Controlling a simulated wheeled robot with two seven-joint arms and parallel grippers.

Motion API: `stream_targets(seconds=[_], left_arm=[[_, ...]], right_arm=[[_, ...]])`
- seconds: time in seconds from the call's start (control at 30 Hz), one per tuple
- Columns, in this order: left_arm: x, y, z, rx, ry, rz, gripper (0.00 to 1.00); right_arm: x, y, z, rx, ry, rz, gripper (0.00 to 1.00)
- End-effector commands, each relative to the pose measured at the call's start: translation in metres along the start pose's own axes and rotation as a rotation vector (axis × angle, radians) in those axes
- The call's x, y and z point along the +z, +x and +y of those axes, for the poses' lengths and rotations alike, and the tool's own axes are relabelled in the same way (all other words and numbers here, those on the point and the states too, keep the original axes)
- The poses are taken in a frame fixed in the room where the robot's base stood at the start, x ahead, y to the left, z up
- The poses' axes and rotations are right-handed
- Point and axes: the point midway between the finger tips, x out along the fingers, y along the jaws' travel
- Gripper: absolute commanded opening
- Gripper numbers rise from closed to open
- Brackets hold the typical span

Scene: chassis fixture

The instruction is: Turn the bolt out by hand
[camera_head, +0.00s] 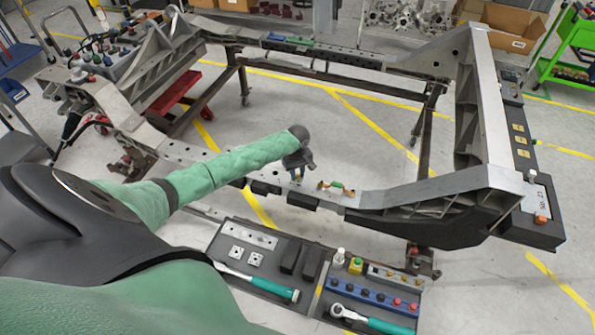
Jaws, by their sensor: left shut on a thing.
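My left arm in its green sleeve reaches in from the left over the front rail of the grey chassis fixture (188,154). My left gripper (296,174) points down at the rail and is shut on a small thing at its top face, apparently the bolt. The bolt is mostly hidden by the fingers, so its height out of the hole cannot be told. A small green and orange part (338,186) lies on the rail just right of the gripper. My right gripper is not in view.
A tool tray (313,318) below the rail holds two teal-handled ratchets (258,285), (372,320), dark blocks, plates and several coloured small parts. The fixture's tall right upright (483,110) stands beyond. A green cart (568,45) is at the far right. The frame's middle is open floor.

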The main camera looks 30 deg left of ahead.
Motion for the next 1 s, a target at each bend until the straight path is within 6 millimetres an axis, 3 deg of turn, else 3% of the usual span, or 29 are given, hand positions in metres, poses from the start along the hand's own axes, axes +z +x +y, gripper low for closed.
stream_targets(seconds=[0.27, 1.0], left_arm=[[0.0001, -0.0004, 0.0004, 0.002, -0.072, -0.001, 0.00], [0.0015, -0.0034, 0.0013, 0.001, -1.003, -0.005, 0.00]], right_arm=[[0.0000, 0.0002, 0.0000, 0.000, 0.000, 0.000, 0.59], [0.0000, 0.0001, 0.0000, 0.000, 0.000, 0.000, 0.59]])
